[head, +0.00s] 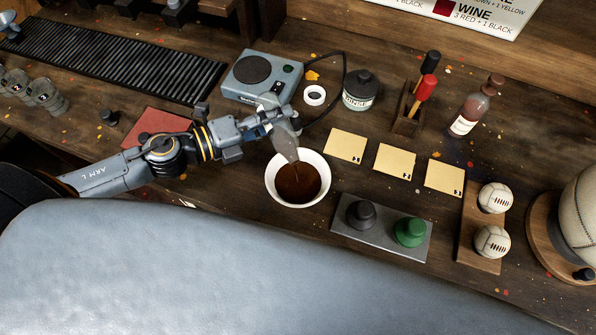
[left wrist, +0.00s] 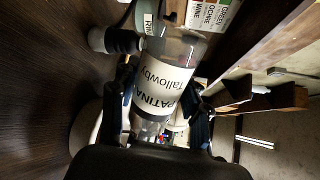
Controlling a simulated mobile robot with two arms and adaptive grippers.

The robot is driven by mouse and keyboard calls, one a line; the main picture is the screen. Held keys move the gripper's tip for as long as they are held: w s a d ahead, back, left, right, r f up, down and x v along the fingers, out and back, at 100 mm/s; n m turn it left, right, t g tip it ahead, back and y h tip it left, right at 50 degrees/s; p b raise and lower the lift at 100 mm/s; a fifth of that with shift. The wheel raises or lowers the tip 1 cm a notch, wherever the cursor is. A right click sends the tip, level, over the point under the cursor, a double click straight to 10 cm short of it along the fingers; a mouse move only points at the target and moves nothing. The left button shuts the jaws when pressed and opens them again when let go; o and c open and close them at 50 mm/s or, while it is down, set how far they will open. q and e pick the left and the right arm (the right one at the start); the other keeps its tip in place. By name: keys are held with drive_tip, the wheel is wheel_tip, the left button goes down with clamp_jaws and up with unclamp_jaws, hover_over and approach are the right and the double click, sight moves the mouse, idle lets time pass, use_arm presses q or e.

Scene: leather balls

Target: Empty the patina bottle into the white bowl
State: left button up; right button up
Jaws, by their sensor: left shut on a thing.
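The patina bottle (left wrist: 165,82) shows its white label, "PATINA Tallowby", in the left wrist view, and its glass looks mostly clear. In the head view the bottle (head: 284,146) is tipped, its narrow end pointing down over the white bowl (head: 271,188). The bowl stands upright on the bench with dark brown liquid inside. My left gripper (head: 279,118) is shut on the bottle, above the bowl's far rim. My right gripper is not in view.
Yellow cards (head: 345,145) lie right of the bowl. A metal tray (head: 383,229) with dark and green knobs is close at its lower right. Another bottle (head: 471,112) stands farther right.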

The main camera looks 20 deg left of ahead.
use_arm(q)
drive_tip(key=shift+m, duration=0.3)
idle(0.4)
drive_tip(key=shift+s+d+r+m+p, duration=0.2)
drive_tip(key=shift+r+m+p, duration=0.15)
drive_tip(key=shift+m, duration=0.05)
idle(0.6)
